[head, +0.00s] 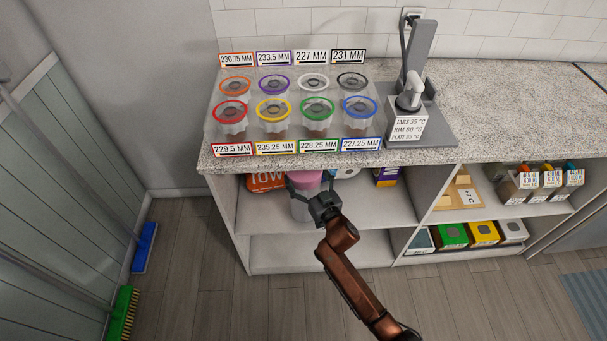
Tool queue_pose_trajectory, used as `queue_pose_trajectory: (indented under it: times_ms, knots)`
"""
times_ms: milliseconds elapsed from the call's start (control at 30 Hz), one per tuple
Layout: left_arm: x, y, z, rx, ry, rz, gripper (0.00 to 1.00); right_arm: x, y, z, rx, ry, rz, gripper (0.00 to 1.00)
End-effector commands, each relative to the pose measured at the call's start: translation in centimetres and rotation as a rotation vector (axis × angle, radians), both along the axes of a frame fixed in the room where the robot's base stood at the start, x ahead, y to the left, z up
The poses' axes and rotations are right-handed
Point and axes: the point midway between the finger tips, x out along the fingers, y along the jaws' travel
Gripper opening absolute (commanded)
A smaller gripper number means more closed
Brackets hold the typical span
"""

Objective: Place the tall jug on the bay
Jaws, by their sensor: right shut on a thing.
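A pale container with a pink top (303,180), which looks like the jug, is at the front of the upper shelf (262,213) under the counter. My right gripper (322,203) is shut on it from the front right and covers part of its body. I cannot tell whether its base rests on the shelf or hangs just above it. No bay is marked by name; the open shelf compartments under the counter are in view. My left gripper is not in view.
The counter (510,105) carries several clear jars with coloured rims, size labels and a grey device (413,110). Behind the jug are an orange pack (264,182) and a purple box (387,177). The lower left shelf (275,250) looks empty. Brushes stand at the left wall.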

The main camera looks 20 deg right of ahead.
Motion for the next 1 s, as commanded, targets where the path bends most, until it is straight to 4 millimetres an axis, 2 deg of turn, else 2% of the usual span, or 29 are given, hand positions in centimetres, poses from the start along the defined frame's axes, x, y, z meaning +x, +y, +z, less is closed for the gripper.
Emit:
queue_pose_trajectory:
  times_ms: [433,467,700,1000]
  knots:
    - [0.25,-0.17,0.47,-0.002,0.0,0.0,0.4,0.06,0.02,-0.18,-0.001,-0.002,0.001,0.28]
    - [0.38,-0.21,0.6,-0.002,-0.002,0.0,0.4,0.04,-0.01,-0.33,-0.001,0.0,0.0,0.85]
    - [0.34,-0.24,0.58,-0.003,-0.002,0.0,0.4,0.03,-0.02,-0.27,-0.001,0.0,0.0,1.0]
    - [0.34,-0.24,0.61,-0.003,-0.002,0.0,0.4,0.03,-0.02,-0.16,-0.001,0.0,0.0,1.0]
